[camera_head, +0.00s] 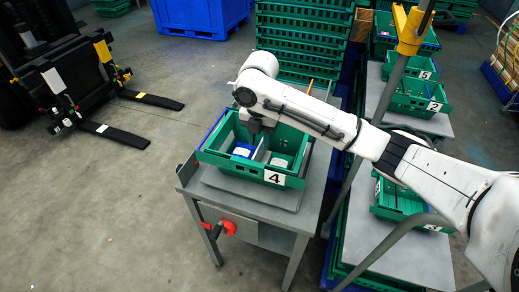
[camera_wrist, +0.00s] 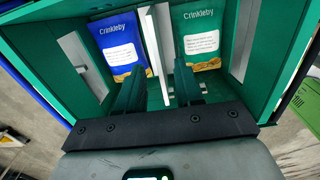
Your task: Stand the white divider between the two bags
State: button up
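A green crate (camera_head: 228,168) marked 4 stands on a grey table. Inside are a blue Crinkleby bag (camera_wrist: 118,45) on the left and a teal Crinkleby bag (camera_wrist: 200,38) on the right. The blue bag (camera_head: 243,151) and teal bag (camera_head: 281,160) also show in the head view. The white divider (camera_wrist: 153,48) stands between the two bags in the wrist view, its edge toward the camera. My gripper (camera_wrist: 156,82) is open, with one dark finger on each side of the divider. I cannot tell whether the fingers touch it. The divider's lower edge is hidden.
The grey table (camera_head: 258,212) has a bare strip in front of the crate. A tall stack of green crates (camera_head: 300,45) stands behind it. Numbered crates (camera_head: 412,95) on shelves stand to the right. A forklift (camera_head: 75,75) is at the left, with open floor between.

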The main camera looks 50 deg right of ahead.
notch_tip(320, 180, up, 7)
jog(key=shift+r, duration=0.1)
jog(key=w+a+f+m+t+y, duration=0.2)
jog(key=w+a+m+t+y, duration=0.15)
jog(key=a, duration=1.05)
jog(key=s+a+f+m, duration=0.4)
jog(key=a+f+m, duration=0.3)
jog(key=a, duration=0.2)
jog(key=s+f+m, duration=0.6)
jog(key=s+f, duration=0.2)
jog(key=s, duration=0.3)
jog(key=s+d+f+m+g+h, duration=0.1)
jog(key=s+d+f+m+h, duration=0.1)
jog(key=s, duration=0.5)
jog(key=s+d+f+m+g+h, duration=0.1)
jog(key=s+d+f+m, duration=0.1)
jog(key=s+d+m, duration=0.2)
jog(key=s+d, duration=0.2)
jog(key=s, duration=0.2)
jog(key=shift+f+h, duration=0.35)
jog(key=shift+f, duration=0.05)
jog(key=shift+g, duration=0.25)
